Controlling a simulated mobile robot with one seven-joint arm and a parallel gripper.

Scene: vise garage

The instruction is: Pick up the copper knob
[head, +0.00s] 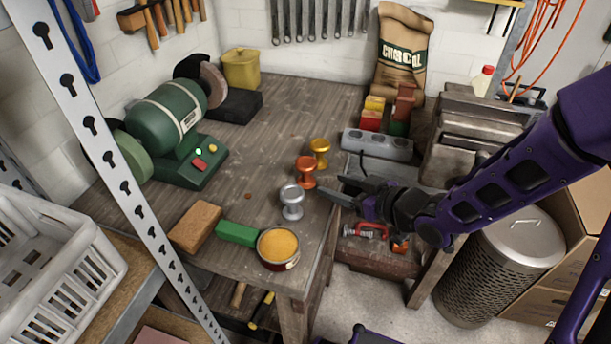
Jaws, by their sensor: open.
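The copper knob (306,171) stands upright on the wooden workbench (265,108) near its right edge. A gold knob (319,152) stands just behind it, and a silver knob (291,202) stands in front and slightly left. My gripper (330,186) comes in from the right, with its fingers pointing left toward the knobs. It is open and empty. In the picture its fingertips are just right of the copper knob and a little below it. A small gap shows; the exact depth between them is hard to tell.
A tin of yellow contents (278,248), a green block (236,233) and a tan block (196,227) lie at the front. A green bench grinder (168,118) stands left. A grey holed block (377,145) and a vise (470,125) are right. The bench middle is clear.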

